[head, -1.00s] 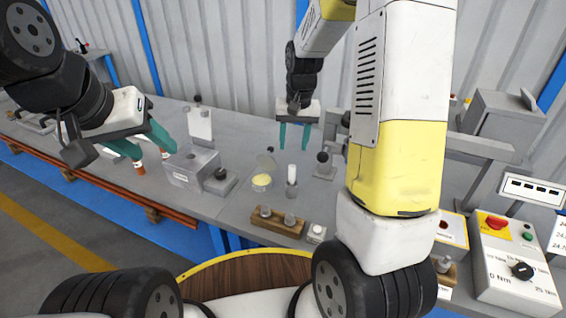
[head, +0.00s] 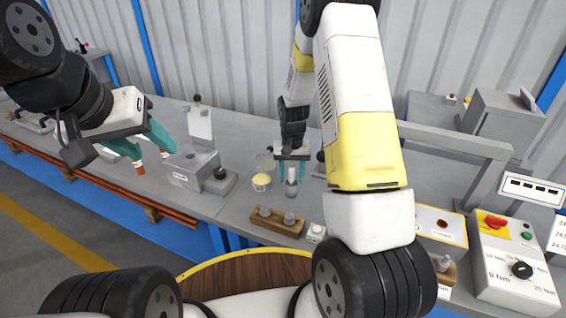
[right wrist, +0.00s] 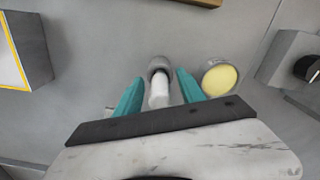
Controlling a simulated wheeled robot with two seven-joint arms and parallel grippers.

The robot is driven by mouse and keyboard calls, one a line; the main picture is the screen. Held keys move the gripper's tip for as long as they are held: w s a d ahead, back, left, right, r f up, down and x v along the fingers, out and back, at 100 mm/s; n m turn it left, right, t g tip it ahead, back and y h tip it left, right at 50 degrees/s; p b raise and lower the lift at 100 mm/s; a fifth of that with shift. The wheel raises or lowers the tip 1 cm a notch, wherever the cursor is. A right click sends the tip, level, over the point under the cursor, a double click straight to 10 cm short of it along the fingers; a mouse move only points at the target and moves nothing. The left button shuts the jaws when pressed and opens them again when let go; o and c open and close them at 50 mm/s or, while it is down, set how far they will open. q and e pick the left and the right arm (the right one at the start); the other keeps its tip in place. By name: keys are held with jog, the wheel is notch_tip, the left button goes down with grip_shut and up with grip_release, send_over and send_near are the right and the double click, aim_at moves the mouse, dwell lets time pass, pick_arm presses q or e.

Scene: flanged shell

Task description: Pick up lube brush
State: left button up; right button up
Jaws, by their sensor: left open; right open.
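The lube brush (right wrist: 159,90) appears to be the pale upright cylinder in a grey round holder (right wrist: 158,65). In the head view the grey holder (head: 291,189) stands on the bench, with the brush mostly hidden by my right gripper. My right gripper (head: 290,173) is open and points down over it. In the right wrist view its teal fingers (right wrist: 159,82) stand on either side of the brush, with visible gaps, apart from it. My left gripper (head: 152,150) is open and empty over the left part of the bench.
A cup with yellow contents (head: 261,181) stands close beside the holder; it also shows in the right wrist view (right wrist: 220,78). A wooden block with pegs (head: 277,222) lies in front. A grey box (head: 190,168) stands left, a control panel (head: 515,262) right.

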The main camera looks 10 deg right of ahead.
grip_shut()
dwell(0.3)
